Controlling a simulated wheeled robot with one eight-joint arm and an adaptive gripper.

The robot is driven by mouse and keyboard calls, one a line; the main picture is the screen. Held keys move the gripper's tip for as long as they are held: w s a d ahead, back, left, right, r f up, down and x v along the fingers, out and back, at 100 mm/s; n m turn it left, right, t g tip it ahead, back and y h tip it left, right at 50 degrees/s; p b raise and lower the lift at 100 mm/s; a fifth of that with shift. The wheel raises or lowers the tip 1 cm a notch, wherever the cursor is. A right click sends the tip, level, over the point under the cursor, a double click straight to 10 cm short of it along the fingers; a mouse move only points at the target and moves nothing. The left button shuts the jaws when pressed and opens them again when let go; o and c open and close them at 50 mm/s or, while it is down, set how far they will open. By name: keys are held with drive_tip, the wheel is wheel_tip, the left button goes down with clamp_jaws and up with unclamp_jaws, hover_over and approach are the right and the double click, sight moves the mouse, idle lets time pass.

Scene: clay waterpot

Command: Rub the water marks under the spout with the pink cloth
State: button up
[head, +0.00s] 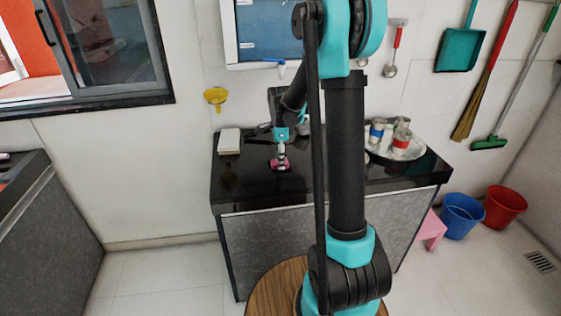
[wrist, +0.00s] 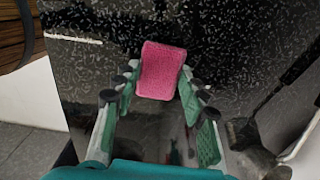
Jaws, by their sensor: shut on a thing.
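The pink cloth (wrist: 162,70) is a small folded block between the green-padded fingertips of my gripper (wrist: 158,88). My gripper is shut on it. In the head view the cloth (head: 279,165) is low over the black counter, below my gripper (head: 281,155). I cannot tell whether it touches the surface. The wrist view shows speckled dark stone beneath and beyond the cloth. I cannot make out a clay waterpot, its spout or the water marks for certain; my arm hides part of the counter.
The black counter (head: 240,190) carries a white box (head: 229,141) at left and a steel tray (head: 417,153) with several cans at right. A dull grey-brown object (wrist: 252,150) is right of the fingers in the wrist view. Blue (head: 461,214) and red (head: 505,205) buckets stand on the floor.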

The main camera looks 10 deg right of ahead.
sight(281, 172)
drive_tip(key=shift+w, duration=3.7)
drive_tip(key=shift+f, duration=0.15)
drive_tip(key=shift+s, duration=0.1)
drive_tip(key=shift+s, duration=0.45)
drive_tip(key=shift+c, duration=0.5)
drive_tip(key=shift+s, duration=5.25)
drive_tip(key=shift+a+f, duration=0.1)
drive_tip(key=shift+a, duration=0.05)
drive_tip(key=shift+w, duration=5.85)
drive_tip(key=shift+f, duration=0.1)
drive_tip(key=shift+s, duration=0.15)
